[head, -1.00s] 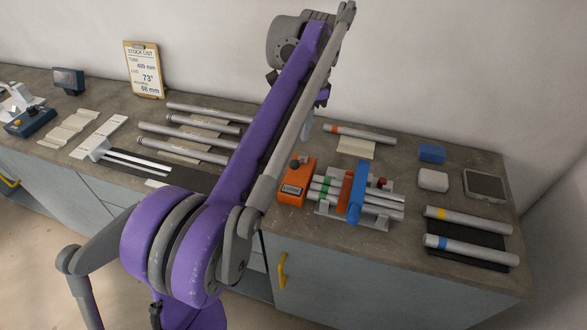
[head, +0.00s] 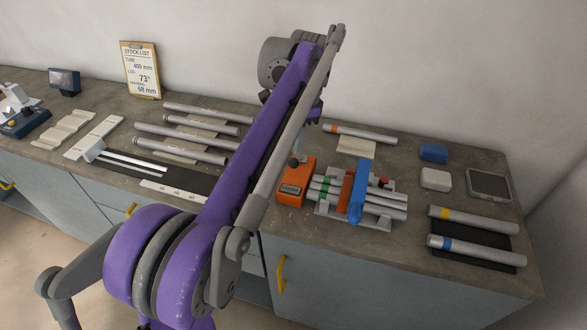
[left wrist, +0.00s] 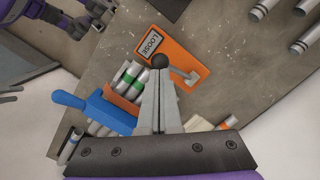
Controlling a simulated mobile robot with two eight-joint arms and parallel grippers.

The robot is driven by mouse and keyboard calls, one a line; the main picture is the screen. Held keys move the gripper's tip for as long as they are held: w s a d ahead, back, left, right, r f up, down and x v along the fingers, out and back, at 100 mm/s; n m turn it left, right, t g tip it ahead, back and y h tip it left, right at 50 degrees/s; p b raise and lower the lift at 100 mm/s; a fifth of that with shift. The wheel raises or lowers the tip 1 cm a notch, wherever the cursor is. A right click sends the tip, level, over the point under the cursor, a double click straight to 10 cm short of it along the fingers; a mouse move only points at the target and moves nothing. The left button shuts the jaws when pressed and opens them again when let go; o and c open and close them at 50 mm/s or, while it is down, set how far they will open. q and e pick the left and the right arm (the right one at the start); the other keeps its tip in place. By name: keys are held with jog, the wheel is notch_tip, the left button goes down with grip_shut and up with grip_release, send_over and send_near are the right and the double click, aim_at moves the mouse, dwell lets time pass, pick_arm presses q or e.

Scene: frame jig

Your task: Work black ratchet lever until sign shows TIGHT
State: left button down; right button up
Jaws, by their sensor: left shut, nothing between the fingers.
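The orange ratchet box (head: 291,193) stands on the bench with its sign facing up. The sign (left wrist: 152,43) reads LOOSE in the left wrist view. The lever's round black knob (left wrist: 160,62) stands over the box; it also shows in the head view (head: 294,162). My left gripper (left wrist: 158,76) is shut and empty, with its fingertips right at the knob. I cannot tell whether they touch it.
Beside the box, a jig (head: 380,222) holds several tubes under a blue clamp handle (head: 360,192) and an orange-brown bar (head: 345,189). Loose tubes lie behind and to the right. A blue block (head: 433,152) and a white block (head: 436,179) stand farther right.

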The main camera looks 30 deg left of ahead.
pick_arm(q)
notch_tip(320, 180, down, 2)
jog(key=shift+s+f+b, duration=0.15)
jog(key=shift+f+b, duration=0.05)
jog(key=shift+b, duration=0.45)
pick_arm(e)
jog(key=shift+s+f, duration=0.15)
jog(key=shift+f, duration=0.4)
jog(key=shift+s+f, duration=0.15)
jog(key=shift+f, duration=0.4)
pick_arm(q)
jog(key=shift+a, duration=0.1)
pick_arm(e)
jog(key=shift+w, duration=0.1)
